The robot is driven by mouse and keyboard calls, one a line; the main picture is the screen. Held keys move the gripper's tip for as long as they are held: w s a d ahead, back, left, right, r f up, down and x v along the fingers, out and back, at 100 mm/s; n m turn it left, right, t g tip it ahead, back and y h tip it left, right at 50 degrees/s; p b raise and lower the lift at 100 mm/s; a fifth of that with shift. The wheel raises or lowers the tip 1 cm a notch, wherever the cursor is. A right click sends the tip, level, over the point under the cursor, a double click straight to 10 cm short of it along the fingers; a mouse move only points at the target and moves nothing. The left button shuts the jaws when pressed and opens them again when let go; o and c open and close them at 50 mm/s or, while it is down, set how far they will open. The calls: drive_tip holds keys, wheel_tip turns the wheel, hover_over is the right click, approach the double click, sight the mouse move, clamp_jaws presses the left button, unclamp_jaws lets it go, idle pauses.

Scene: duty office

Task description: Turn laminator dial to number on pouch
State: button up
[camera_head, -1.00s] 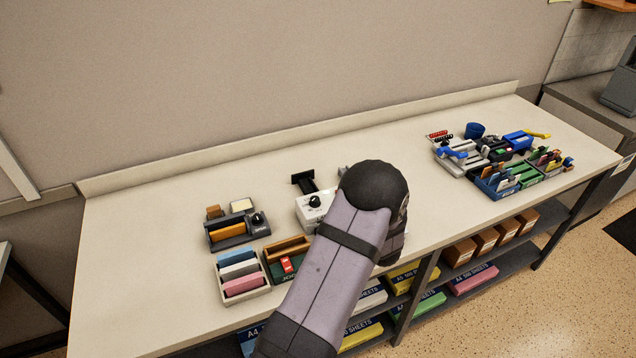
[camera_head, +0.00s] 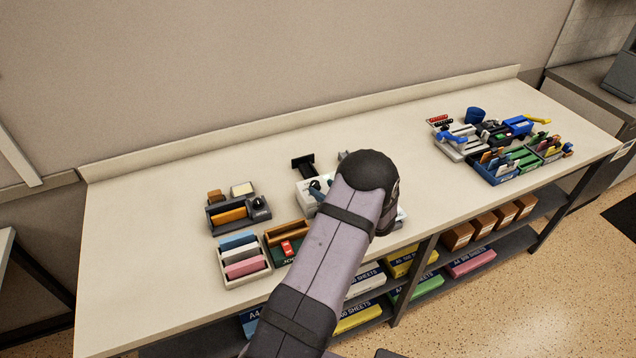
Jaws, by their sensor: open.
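A white machine (camera_head: 304,200) stands mid-table, largely covered by my arm; it looks like the laminator. A black T-shaped part (camera_head: 303,164) is behind it. A small dark bluish piece (camera_head: 318,187), apparently part of my gripper, shows beside my forearm over the machine's left part, where its black dial is. The rest of my gripper is hidden by the arm, and contact with the dial cannot be told. The dial's setting is not readable. No numbered pouch can be made out.
Left of the machine stand a dark grey unit with a black knob (camera_head: 259,203), a white tray of coloured blocks (camera_head: 229,282) and a wooden-edged box (camera_head: 284,233). Several tools and bins (camera_head: 510,165) crowd the right. The table between is clear.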

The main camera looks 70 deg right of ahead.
sight(316, 184)
drive_tip(key=shift+p+x, duration=0.85)
drive_tip(key=shift+x, duration=1.35)
drive_tip(key=c, duration=1.1)
